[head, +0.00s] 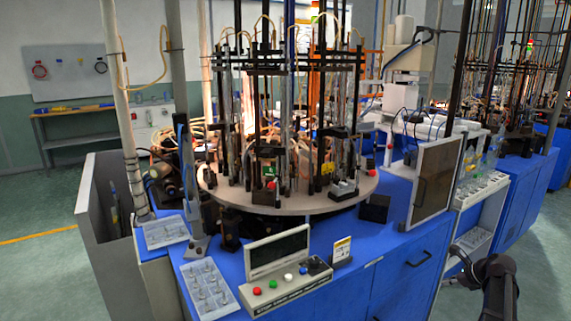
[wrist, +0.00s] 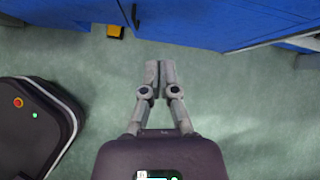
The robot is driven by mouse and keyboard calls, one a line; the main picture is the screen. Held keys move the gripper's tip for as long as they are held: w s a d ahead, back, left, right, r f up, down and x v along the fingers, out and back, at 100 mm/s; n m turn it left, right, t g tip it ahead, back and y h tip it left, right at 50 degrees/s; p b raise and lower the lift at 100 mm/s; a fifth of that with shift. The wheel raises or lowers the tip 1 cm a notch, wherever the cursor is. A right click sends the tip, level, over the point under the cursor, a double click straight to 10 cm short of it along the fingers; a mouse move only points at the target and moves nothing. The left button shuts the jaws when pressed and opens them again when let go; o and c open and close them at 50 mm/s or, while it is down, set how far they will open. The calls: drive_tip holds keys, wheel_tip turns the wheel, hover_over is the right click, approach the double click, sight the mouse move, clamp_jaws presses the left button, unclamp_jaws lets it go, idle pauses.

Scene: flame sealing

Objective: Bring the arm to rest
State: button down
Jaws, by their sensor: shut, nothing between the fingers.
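My gripper (wrist: 159,80) shows in the wrist view, with its two grey fingers together and nothing between them. It hangs over the bare green floor, in front of the blue cabinet (wrist: 215,22). In the head view a dark part of my arm (head: 490,280) shows at the lower right, to the right of the blue cabinet (head: 335,290). The gripper itself cannot be made out there.
The round sealing machine table (head: 240,196) stands on the blue cabinet. A control panel (head: 285,285) and a tray of small parts (head: 208,290) lie at its front. A small yellow-and-black block (wrist: 115,32) is by the cabinet base. The floor below my gripper is clear.

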drive_tip(key=s+a+f+n+g+h, duration=0.15)
drive_tip(key=s+a+n, duration=0.35)
drive_tip(key=a+n, duration=0.6)
drive_tip(key=s+a+f+n+g+h, duration=0.1)
drive_tip(key=s+a+f+n+g, duration=0.15)
drive_tip(key=s+a+n, duration=0.75)
drive_tip(key=a+f+n+g+h, duration=0.1)
drive_tip(key=a+n+g+h, duration=0.35)
drive_tip(key=a, duration=1.25)
wheel_tip(320, 180, up, 19)
drive_tip(key=n+t+y+p, duration=0.1)
drive_tip(key=n+y+p, duration=0.1)
drive_tip(key=p, duration=1.6)
drive_tip(key=shift+s+a+t+y+p, duration=0.2)
drive_tip(key=shift+s+t+y+p, duration=0.1)
drive_tip(key=shift+s+t+p, duration=0.1)
